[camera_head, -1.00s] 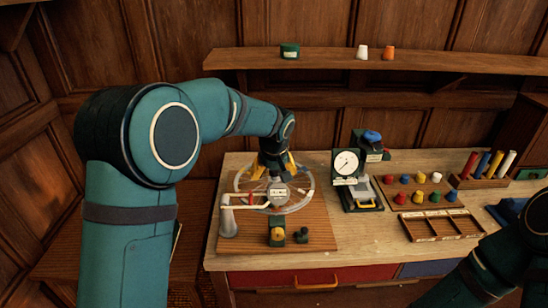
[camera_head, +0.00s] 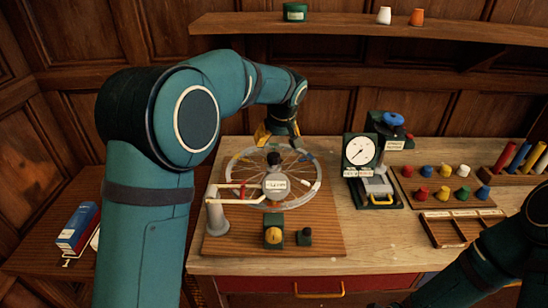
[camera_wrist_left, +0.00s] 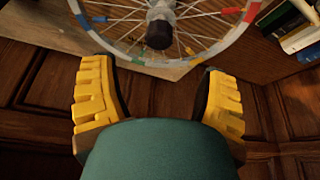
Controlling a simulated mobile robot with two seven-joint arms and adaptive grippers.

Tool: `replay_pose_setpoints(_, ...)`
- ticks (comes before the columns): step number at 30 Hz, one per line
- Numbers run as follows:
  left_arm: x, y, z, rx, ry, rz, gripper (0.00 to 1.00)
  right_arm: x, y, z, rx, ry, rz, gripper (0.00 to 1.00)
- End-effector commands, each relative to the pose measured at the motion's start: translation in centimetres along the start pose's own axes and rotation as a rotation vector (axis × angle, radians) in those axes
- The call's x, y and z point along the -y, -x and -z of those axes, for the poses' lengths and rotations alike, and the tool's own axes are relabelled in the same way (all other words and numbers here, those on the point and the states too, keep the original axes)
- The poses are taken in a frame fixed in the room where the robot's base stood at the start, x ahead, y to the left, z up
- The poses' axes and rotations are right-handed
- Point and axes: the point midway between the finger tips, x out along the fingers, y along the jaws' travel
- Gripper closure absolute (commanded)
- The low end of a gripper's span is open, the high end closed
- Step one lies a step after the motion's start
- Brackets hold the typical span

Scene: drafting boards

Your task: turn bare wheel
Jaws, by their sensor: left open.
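The bare spoked wheel (camera_head: 316,187) lies in its stand on a wooden board, with coloured tags on its rim and a dark hub. My left gripper (camera_head: 278,134) is open and empty at the wheel's far edge. In the left wrist view, the yellow-padded fingers (camera_wrist_left: 159,88) are apart with nothing between them. The wheel's hub and spokes (camera_wrist_left: 160,30) show beyond them, and the rim looks clear of both pads. A white arm with a small label (camera_head: 275,184) crosses over the wheel. My right arm shows at the lower right, but its gripper is out of view.
A green block with a yellow knob (camera_head: 274,236) and a small dark block (camera_head: 304,236) stand before the wheel. A dial gauge (camera_head: 360,150) is to its right. Coloured pegs (camera_head: 445,190) and an empty compartment tray (camera_head: 462,228) lie farther right.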

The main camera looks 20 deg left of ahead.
Motion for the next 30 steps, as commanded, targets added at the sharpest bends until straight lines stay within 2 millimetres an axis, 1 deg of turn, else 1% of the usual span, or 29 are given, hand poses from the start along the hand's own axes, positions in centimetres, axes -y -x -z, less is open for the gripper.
replay_pose_setpoints(1,0.1,-1.3,-0.1,0.003,0.000,0.004,0.26,-0.1,-0.2,-0.1,0.001,0.000,0.000,0.53)
replay_pose_setpoints(3,0.1,-2.8,-0.1,0.003,0.000,0.003,0.26,-0.1,-0.3,-0.1,0.002,0.001,0.000,0.53)
replay_pose_setpoints(9,0.1,-6.4,-0.1,0.002,0.000,0.002,0.26,-0.2,-0.5,-0.2,0.005,0.002,0.001,0.53)
replay_pose_setpoints(12,0.1,-7.7,-0.1,0.002,0.000,0.002,0.26,-0.2,-0.6,-0.3,0.006,0.002,0.001,0.53)
replay_pose_setpoints(15,0.0,-8.7,-0.1,0.001,0.000,0.001,0.26,-0.2,-0.6,-0.3,0.006,0.002,0.001,0.53)
replay_pose_setpoints(18,0.0,-9.1,0.0,0.001,0.000,0.000,0.26,-0.2,-0.7,-0.3,0.006,0.002,0.001,0.53)
replay_pose_setpoints(28,0.0,-9.3,0.0,0.000,0.000,0.000,0.25,-0.2,-0.7,-0.3,0.006,0.002,0.001,0.53)
replay_pose_setpoints(29,0.0,-9.3,0.0,0.000,0.000,0.000,0.35,-0.2,-0.7,-0.3,0.006,0.002,0.001,0.53)
replay_pose_setpoints(30,0.0,-9.3,0.0,0.000,0.000,0.000,0.49,-0.2,-0.7,-0.3,0.006,0.002,0.001,0.53)
